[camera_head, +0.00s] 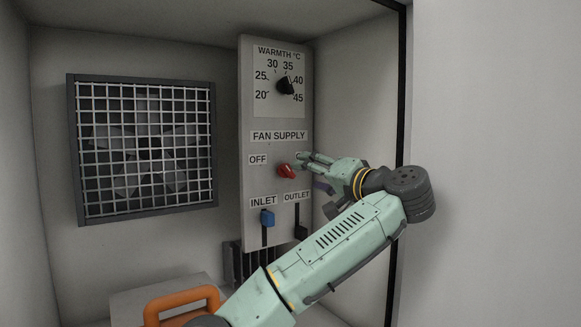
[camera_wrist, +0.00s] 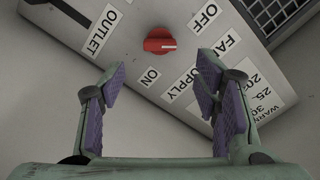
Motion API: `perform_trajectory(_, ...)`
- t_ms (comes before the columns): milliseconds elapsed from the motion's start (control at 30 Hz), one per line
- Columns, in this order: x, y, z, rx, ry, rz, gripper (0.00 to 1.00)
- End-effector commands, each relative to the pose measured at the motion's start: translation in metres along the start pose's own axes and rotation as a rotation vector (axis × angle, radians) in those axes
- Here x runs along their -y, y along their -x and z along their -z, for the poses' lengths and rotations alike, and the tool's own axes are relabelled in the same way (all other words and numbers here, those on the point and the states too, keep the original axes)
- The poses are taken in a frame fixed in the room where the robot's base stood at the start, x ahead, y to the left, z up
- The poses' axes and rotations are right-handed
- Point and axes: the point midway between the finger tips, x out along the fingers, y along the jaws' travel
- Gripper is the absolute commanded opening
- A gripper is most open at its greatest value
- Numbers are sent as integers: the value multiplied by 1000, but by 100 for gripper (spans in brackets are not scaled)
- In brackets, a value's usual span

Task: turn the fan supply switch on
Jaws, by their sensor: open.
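The fan supply switch is a red rotary knob (camera_head: 287,170) on the grey control panel (camera_head: 262,215), between the OFF label (camera_head: 258,160) and an ON label mostly covered by my gripper. In the wrist view the knob (camera_wrist: 159,40) shows a white mark on its OFF side, and the ON label (camera_wrist: 151,77) is readable. My gripper (camera_head: 313,173) is open and empty, just right of the knob in the head view. In the wrist view the purple-padded fingers (camera_wrist: 160,85) are spread apart, with the knob beyond and between them. I see no contact with the knob.
A warmth dial (camera_head: 285,86) sits above the switch. A caged fan (camera_head: 146,147) is on the wall left of the panel. An orange handle (camera_head: 181,303) is at lower left.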

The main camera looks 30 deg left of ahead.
Motion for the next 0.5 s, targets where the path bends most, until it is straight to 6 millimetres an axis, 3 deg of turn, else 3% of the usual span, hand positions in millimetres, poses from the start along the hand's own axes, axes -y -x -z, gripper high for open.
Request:
perform_trajectory(300,3,-61,2,2,1,0,56)
perform_trajectory(500,1,-85,1,-1,2,-2,56)
